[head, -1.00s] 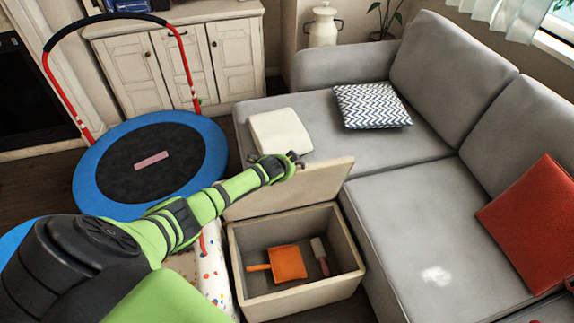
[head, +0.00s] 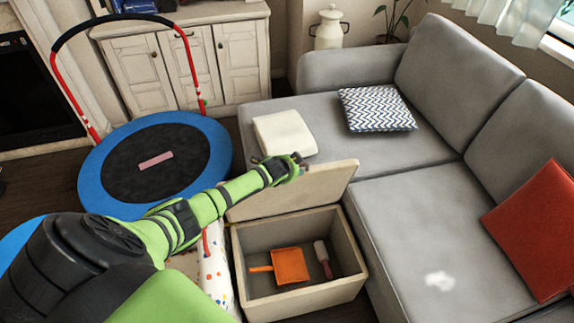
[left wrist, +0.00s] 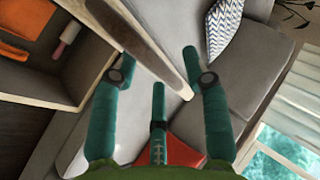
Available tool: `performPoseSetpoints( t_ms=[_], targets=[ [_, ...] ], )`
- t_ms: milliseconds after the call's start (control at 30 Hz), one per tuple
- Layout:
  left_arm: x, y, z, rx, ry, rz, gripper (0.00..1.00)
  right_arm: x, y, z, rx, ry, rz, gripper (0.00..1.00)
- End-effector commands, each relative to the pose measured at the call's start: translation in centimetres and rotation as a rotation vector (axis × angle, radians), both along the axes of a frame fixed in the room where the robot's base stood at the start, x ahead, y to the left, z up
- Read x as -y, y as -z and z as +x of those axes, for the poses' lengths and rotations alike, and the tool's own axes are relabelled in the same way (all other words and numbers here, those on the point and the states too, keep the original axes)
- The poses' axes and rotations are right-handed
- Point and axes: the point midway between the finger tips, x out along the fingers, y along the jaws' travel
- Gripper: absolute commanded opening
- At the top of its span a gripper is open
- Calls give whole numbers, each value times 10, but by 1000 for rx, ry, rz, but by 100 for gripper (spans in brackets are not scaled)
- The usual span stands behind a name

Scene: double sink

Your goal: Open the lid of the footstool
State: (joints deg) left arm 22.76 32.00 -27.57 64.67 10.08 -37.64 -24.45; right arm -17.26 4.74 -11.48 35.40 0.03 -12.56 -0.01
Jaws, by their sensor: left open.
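The footstool (head: 312,299) is a beige box below the sofa's left section. Its lid (head: 318,186) stands raised and tilted at the back edge, so the inside shows. An orange dustpan (head: 291,266) and a small brush with a whitish head (head: 321,250) lie inside. My left gripper (head: 298,162) is at the lid's upper edge, with its fingers open. In the left wrist view, the lid's edge (left wrist: 140,38) runs between the open green fingers; I cannot tell whether they touch it. The box wall (left wrist: 92,68) is at left there. My right gripper is not in view.
A grey sofa (head: 415,225) stands right of and behind the footstool. It carries a white folded cloth (head: 284,134), a zigzag cushion (head: 377,110) and a red cushion (head: 535,230). A blue-rimmed trampoline (head: 98,182) with a red handle frame stands at left.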

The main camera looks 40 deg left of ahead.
Motion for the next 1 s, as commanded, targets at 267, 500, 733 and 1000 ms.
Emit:
performPoseSetpoints(
  t_ms=[267, 500, 733, 1000],
  targets=[
    [7, -24, -24, 2, 4, 3, 46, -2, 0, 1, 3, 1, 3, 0],
    [15, -52, -50, 3, 3, 3, 46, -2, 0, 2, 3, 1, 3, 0],
    [22, -73, -70, 2, 2, 3, 46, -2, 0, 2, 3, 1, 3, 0],
    [24, -82, -78, 3, 0, 2, 46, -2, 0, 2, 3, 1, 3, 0]
  ],
)
